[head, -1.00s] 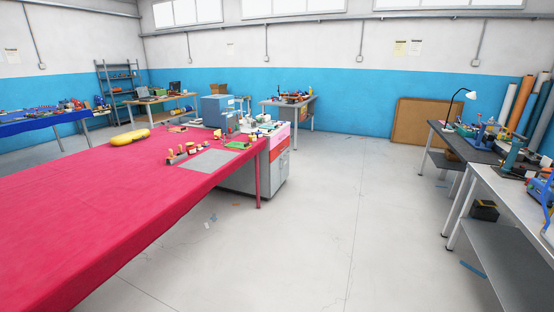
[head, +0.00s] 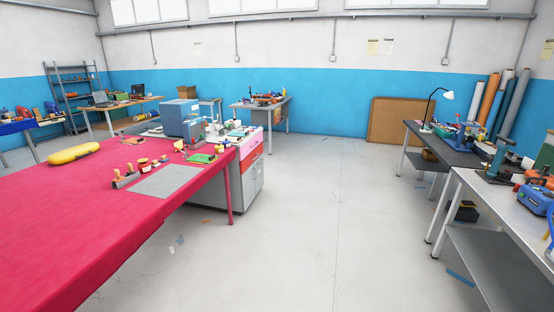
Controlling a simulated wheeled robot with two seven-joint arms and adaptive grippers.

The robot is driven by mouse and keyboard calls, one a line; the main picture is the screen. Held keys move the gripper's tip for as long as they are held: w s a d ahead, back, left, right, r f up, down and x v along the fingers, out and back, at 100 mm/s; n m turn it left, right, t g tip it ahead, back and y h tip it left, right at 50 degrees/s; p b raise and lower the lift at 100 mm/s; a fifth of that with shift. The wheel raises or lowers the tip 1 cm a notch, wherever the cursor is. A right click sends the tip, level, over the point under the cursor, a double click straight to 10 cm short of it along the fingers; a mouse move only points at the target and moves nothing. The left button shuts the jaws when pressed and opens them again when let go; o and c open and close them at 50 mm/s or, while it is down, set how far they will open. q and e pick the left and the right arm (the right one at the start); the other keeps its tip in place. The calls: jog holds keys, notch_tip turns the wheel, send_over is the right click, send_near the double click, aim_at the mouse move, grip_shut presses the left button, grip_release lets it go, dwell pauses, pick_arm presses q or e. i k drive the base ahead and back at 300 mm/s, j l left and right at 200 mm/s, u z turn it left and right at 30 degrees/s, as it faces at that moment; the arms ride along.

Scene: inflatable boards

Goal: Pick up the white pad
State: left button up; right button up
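I cannot make out a white pad for certain. Some small pale items lie among the clutter on the white-topped cabinet (head: 248,187) beyond the end of the red-covered table, too small to tell apart. A flat grey sheet (head: 165,182) lies near the right end of the red table (head: 75,220). Neither of my grippers is in view.
A yellow roll (head: 73,153) and several small tools lie on the red table. A blue box-shaped machine (head: 182,117) stands behind its far end. Workbenches (head: 500,207) line the right side. The pale floor (head: 330,220) between is mostly clear, with small scraps.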

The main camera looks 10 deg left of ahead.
aim_at(155, 164)
jog(key=i+z, duration=0.2)
jog(key=i, duration=0.6)
jog(key=i+u, duration=0.2)
jog(key=i, duration=0.55)
jog(key=i+u, duration=0.35)
jog(key=i+l+u, duration=0.1)
jog(key=i+u, duration=0.2)
jog(key=i, duration=0.2)
jog(key=i+u, duration=0.3)
jog(key=u, duration=0.15)
jog(key=i+u, duration=0.6)
jog(key=u, duration=0.3)
jog(key=i+l+u, duration=0.15)
jog(key=u, duration=0.25)
jog(key=i+l+u, duration=0.2)
jog(key=u, duration=0.25)
jog(key=i+l+u, duration=0.3)
jog(key=u, duration=0.15)
jog(key=i+l+u, duration=0.4)
jog(key=k, duration=0.1)
